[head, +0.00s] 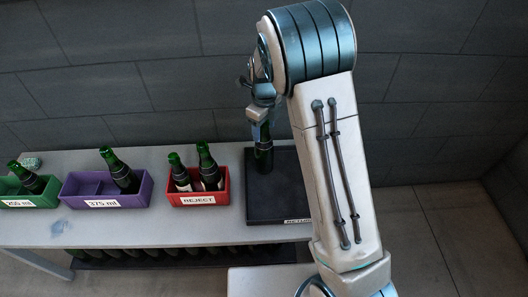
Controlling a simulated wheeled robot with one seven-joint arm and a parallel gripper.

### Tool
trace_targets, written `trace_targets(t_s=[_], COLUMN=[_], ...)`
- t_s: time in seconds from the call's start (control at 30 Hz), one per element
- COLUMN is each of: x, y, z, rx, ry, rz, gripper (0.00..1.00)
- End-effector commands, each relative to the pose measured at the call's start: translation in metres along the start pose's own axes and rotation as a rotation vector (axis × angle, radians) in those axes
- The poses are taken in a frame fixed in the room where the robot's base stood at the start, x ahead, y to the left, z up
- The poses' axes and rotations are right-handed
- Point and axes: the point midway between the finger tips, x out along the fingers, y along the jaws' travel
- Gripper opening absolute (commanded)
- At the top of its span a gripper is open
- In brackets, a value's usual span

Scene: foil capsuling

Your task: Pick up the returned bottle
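The returned bottle (264,158) is dark and stands about upright at the back left of the black tray (265,213), whose front label is partly hidden and seems to begin with "RETURN". My gripper (261,131) points down over the bottle's top, and its fingers cover the neck. I cannot tell whether the fingers touch the bottle or are closed on it. My arm hides the right part of the tray.
A red REJECT crate (197,200) holds two green bottles, left of the tray. A purple 375 ml crate (103,204) and a green crate (30,202) hold one bottle each. A dark wall stands behind the grey table (150,236). Several dark bottles sit below.

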Motion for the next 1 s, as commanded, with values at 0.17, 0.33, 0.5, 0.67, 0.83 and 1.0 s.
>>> trace_targets(t_s=[0.17,0.33,0.5,0.67,0.83,1.0], x=[0.000,-0.001,-0.002,-0.006,-0.021,-0.036], y=[0.000,0.000,0.000,-0.001,0.000,0.000], z=[0.000,0.000,0.001,0.001,0.001,0.001], rx=[0.000,0.000,0.000,0.000,-0.001,-0.002], ry=[0.000,-0.001,-0.002,-0.003,-0.003,-0.003], rz=[0.000,-0.001,-0.002,-0.003,-0.003,-0.002], gripper=[0.10,0.00,0.00,0.00,0.00,0.00])
